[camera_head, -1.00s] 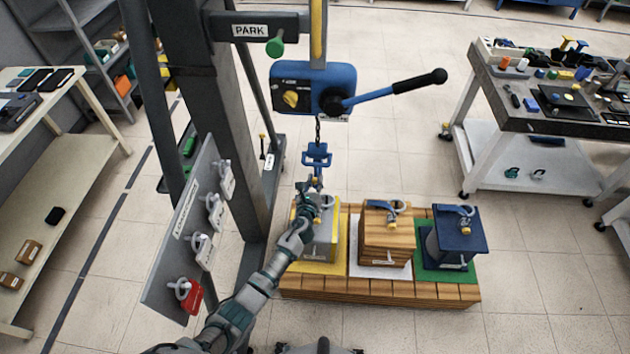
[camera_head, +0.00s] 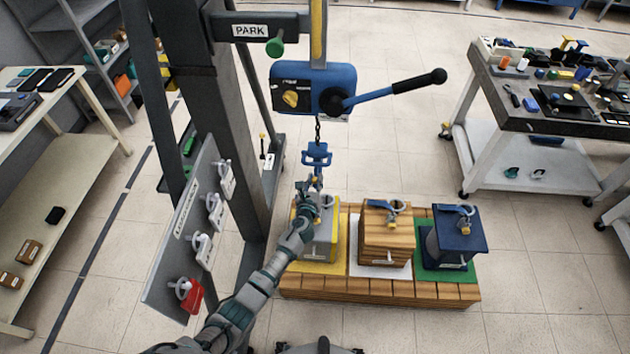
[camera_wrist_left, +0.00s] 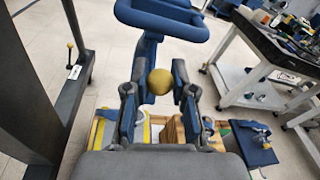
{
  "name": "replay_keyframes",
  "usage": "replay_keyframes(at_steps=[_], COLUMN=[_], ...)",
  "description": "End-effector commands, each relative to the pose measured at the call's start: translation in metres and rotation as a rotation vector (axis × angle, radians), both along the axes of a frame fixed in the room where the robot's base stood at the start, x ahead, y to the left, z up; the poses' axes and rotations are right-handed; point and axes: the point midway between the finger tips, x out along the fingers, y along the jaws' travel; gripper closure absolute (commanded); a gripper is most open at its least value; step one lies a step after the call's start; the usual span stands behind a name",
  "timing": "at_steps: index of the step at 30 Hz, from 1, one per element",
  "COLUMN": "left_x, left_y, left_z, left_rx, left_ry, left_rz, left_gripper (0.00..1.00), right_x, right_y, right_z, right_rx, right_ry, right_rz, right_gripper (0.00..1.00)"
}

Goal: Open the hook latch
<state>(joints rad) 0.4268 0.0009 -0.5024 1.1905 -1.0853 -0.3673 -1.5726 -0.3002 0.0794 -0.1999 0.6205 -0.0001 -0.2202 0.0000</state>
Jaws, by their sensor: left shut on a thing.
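A blue hook block (camera_head: 317,155) hangs on a chain under the blue hoist (camera_head: 313,90). Its blue frame (camera_wrist_left: 160,22) fills the top of the left wrist view. A round yellow knob (camera_wrist_left: 160,82) sits just below that frame, between my left fingers. My left gripper (camera_head: 314,184) is at the lower end of the hook block, above the grey box (camera_head: 322,245); it also shows in the left wrist view (camera_wrist_left: 160,95). Its fingers are shut on the yellow knob. The hook and latch are mostly hidden by my gripper.
A wooden box (camera_head: 387,240) and a dark blue box (camera_head: 455,240) stand beside the grey box on a wooden pallet (camera_head: 380,290). A grey post (camera_head: 235,150) and a panel with hanging shackles (camera_head: 185,240) stand left. A black-handled lever (camera_head: 385,93) sticks out from the hoist.

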Motion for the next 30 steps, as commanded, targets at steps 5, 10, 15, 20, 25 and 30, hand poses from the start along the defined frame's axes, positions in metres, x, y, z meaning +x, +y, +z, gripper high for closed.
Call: replay_keyframes(at_steps=[5,10,15,20,25,30], left_x=[0.003,0.003,0.003,0.002,0.000,-0.007], left_y=[0.001,0.001,0.001,0.001,0.001,0.002], left_z=[0.006,0.006,0.006,0.004,0.003,0.003], left_rx=[-0.001,-0.001,-0.001,0.000,0.000,0.000], left_ry=[-0.010,-0.010,-0.010,-0.006,-0.004,-0.005], left_rz=[0.003,0.003,0.003,0.002,0.001,0.001], left_gripper=[1.00,1.00,0.71,0.49,0.49,0.49], right_x=[0.000,0.000,0.000,0.000,0.000,0.000], right_y=[0.000,0.000,0.000,0.000,-0.001,-0.002], right_z=[0.000,0.000,0.000,0.000,0.000,0.000], right_rx=[0.000,0.000,0.000,0.000,-0.001,-0.003], right_ry=[0.000,0.000,0.000,0.000,0.000,-0.002], right_rz=[0.000,0.000,0.000,0.000,0.001,0.001], right_gripper=[1.00,1.00,1.00,1.00,1.00,1.00])
